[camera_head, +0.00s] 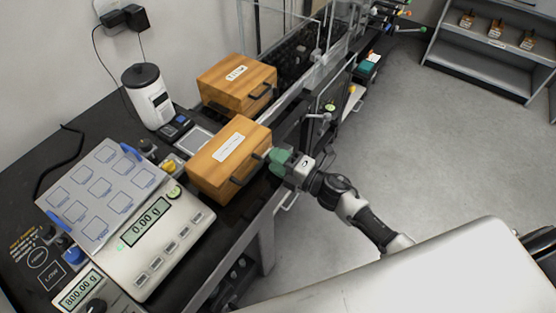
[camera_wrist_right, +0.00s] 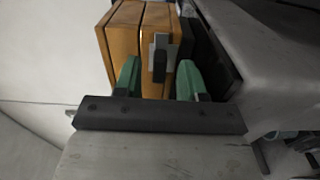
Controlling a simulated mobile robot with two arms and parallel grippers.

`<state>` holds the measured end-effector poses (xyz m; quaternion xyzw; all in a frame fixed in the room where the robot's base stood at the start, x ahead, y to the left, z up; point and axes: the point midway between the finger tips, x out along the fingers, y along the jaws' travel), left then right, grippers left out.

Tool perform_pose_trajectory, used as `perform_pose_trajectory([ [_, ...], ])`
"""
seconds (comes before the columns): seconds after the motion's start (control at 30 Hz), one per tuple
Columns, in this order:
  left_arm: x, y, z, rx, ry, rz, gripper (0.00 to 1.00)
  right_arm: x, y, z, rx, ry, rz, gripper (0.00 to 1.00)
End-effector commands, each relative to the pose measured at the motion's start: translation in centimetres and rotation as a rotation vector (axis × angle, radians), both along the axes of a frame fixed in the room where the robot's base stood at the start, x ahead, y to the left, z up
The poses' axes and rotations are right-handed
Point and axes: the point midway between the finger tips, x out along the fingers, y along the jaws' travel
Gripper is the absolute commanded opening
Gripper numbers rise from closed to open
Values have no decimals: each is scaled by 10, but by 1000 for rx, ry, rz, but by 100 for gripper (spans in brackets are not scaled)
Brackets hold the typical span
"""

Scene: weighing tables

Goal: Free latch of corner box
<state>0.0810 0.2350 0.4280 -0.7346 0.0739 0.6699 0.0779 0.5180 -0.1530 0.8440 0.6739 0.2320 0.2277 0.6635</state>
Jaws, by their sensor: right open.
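Two wooden boxes with white labels and dark handles stand on the black table. The nearer box (camera_head: 222,158) has its lid down, and my right gripper (camera_head: 274,158) is at its right-hand end. I cannot read which box is the corner box. In the right wrist view, the box (camera_wrist_right: 122,42) shows a seam and a latch (camera_wrist_right: 159,62) with a grey plate and a dark tab. The green fingers of my right gripper (camera_wrist_right: 158,80) are open on either side of the latch. Contact with it is unclear. My left gripper is not in view.
The farther wooden box (camera_head: 235,86) stands behind. A scale (camera_head: 168,232) reading 0.00 g stands left of the nearer box. A dark-lidded white container (camera_head: 147,98) is near the wall. Clear panels (camera_head: 328,35) rise behind. The floor (camera_head: 430,130) to the right is free.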

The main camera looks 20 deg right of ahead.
Motion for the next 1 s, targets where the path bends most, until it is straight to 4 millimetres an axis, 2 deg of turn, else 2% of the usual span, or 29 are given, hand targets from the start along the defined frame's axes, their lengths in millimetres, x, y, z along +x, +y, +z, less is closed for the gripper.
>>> perform_pose_trajectory([
  [0.17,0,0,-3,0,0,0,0,-10,-8,-1,-1,0,0,40],
  [0.6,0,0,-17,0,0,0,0,-74,-58,-3,-2,2,0,40],
  [0.77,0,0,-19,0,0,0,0,-84,-65,-1,0,1,0,40],
  [1.0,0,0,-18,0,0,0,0,-85,-67,0,0,0,-1,40],
])
